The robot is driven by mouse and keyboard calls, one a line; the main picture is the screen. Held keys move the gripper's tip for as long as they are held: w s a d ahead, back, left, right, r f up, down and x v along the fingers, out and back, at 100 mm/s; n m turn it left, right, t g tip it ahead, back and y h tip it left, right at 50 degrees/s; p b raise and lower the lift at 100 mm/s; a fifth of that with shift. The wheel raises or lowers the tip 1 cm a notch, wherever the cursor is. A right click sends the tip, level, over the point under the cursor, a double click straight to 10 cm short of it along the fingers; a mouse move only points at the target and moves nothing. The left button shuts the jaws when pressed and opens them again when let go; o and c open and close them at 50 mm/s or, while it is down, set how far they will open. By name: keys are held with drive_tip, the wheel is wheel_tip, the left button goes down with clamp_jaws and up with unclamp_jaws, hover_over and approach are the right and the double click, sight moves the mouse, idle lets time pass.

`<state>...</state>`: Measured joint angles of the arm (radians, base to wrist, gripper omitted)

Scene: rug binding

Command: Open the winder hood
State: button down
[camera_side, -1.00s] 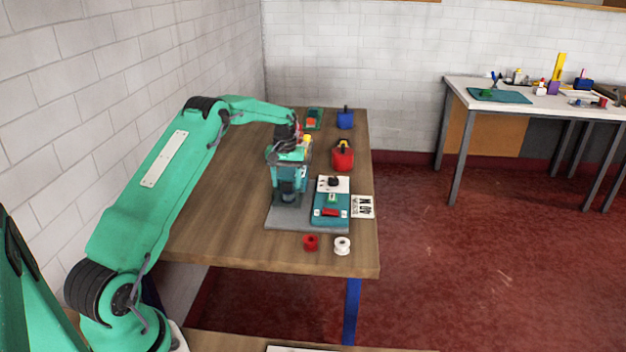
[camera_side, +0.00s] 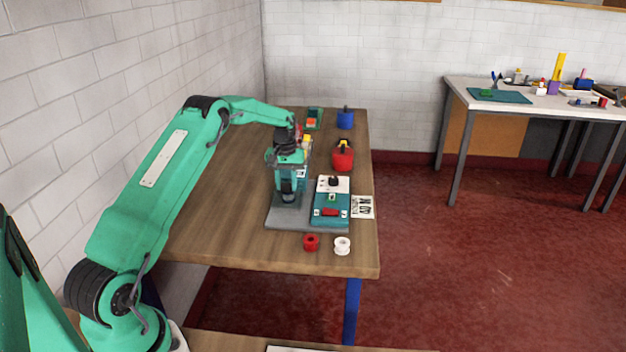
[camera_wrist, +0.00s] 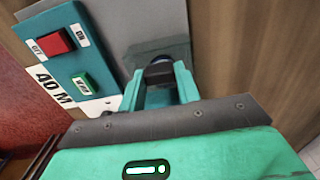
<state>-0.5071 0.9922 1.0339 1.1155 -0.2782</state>
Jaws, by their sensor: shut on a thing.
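The winder stands on a grey base plate (camera_side: 281,220) on the wooden table. Its teal control panel (camera_side: 331,203) carries a red switch and a green button, also seen in the wrist view (camera_wrist: 80,68). My gripper (camera_side: 287,192) points down over the left part of the base. In the wrist view my gripper (camera_wrist: 160,82) is shut on a dark knob-like part (camera_wrist: 158,71). This part is at a grey box-shaped hood (camera_wrist: 153,47). In the side view my gripper mostly covers the hood. I cannot tell whether the hood is raised.
A red spool (camera_side: 311,242) and a white spool (camera_side: 342,245) stand near the table's front edge. A "40 M" card (camera_side: 362,207) lies right of the panel. A red container (camera_side: 343,158) and a blue one (camera_side: 345,119) stand farther back. A wall runs along the left.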

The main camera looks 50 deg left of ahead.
drive_tip(key=shift+s+d+r, duration=0.1)
drive_tip(key=shift+s+d, duration=2.8)
drive_tip(key=shift+d, duration=0.05)
drive_tip(key=c, duration=1)
unclamp_jaws()
wheel_tip(320, 180, up, 8)
